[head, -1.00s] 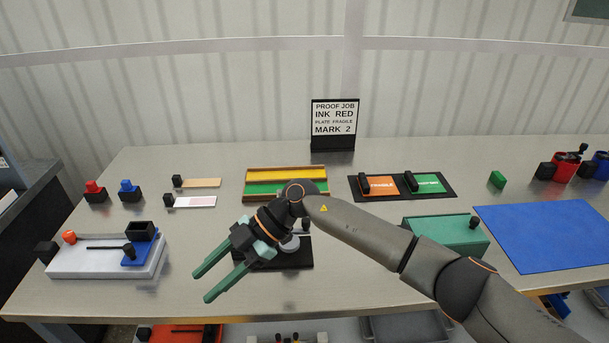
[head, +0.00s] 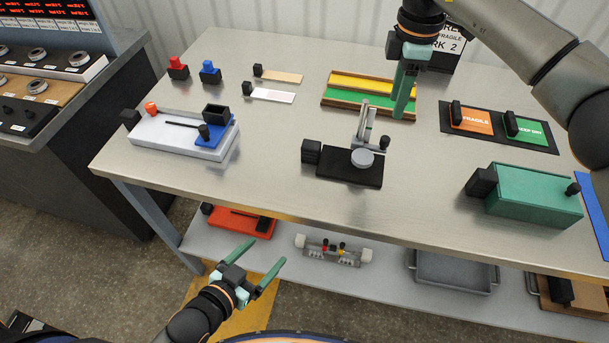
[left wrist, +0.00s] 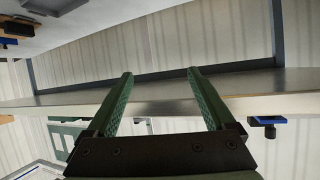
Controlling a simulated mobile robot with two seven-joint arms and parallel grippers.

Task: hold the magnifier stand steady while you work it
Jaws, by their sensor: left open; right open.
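The magnifier stand, with a black base (head: 345,171), a silver upright arm and a round grey disc (head: 362,158), stands upright near the table's front edge in the head view. A black block (head: 311,151) sits at its left end. My right gripper (head: 402,105) points down behind and right of the stand, over the wooden tray, apart from the stand; it is open and empty. My left gripper (head: 263,257) is open and empty in front of the table, lower and left of the stand. Its spread fingers also show in the left wrist view (left wrist: 160,74).
A white plate with a blue end (head: 178,140) lies left of the stand, and a green box (head: 525,190) stands right. The yellow and green tray (head: 345,104) is behind. The table's front edge (head: 300,218) and lower shelf (head: 380,265) lie near my left gripper.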

